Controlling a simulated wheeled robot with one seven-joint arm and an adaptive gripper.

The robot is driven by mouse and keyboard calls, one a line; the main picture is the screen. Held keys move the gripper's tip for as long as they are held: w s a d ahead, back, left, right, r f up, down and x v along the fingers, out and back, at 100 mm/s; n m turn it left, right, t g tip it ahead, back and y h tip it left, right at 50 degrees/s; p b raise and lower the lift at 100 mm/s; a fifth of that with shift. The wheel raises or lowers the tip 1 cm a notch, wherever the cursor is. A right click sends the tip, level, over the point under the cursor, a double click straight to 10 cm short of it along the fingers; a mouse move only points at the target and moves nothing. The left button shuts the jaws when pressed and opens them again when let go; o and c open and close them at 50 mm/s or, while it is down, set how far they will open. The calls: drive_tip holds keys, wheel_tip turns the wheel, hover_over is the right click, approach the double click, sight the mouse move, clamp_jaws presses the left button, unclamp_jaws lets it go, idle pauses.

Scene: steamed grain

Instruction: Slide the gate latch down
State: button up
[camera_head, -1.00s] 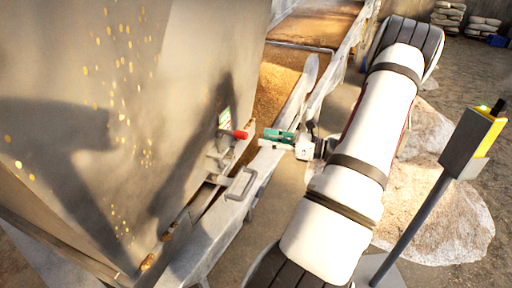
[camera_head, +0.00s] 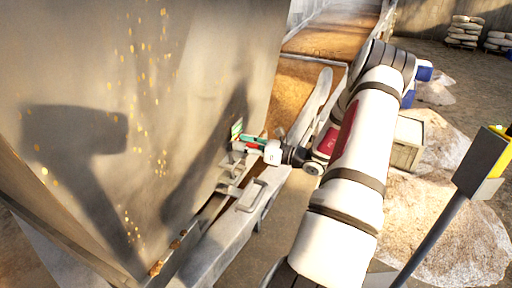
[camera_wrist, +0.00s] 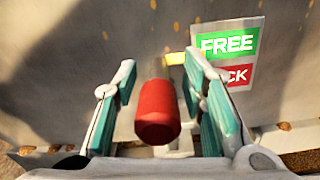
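The red latch handle (camera_wrist: 158,112) points out from the grey metal wall in the wrist view. My gripper (camera_wrist: 160,85) is open around it, with one teal-padded finger on each side. A gap shows on the left of the handle; the right finger is very close to it, and I cannot tell whether they touch. A label behind has a green FREE part (camera_wrist: 228,43) above a red part reading CK (camera_wrist: 238,76), the rest hidden by the right finger. In the head view my gripper (camera_head: 246,144) is at the wall beside the label (camera_head: 237,129).
A metal handle loop (camera_head: 251,195) sticks up from the frame below the gripper. A grain-filled trough (camera_head: 293,90) runs away behind. A post with a yellow-and-grey box (camera_head: 482,160), a wooden crate (camera_head: 407,145) and grain heaps (camera_head: 440,215) stand at right.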

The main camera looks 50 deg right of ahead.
drive_tip(key=shift+w+a, duration=0.1)
drive_tip(key=shift+w, duration=0.3)
clamp_jaws()
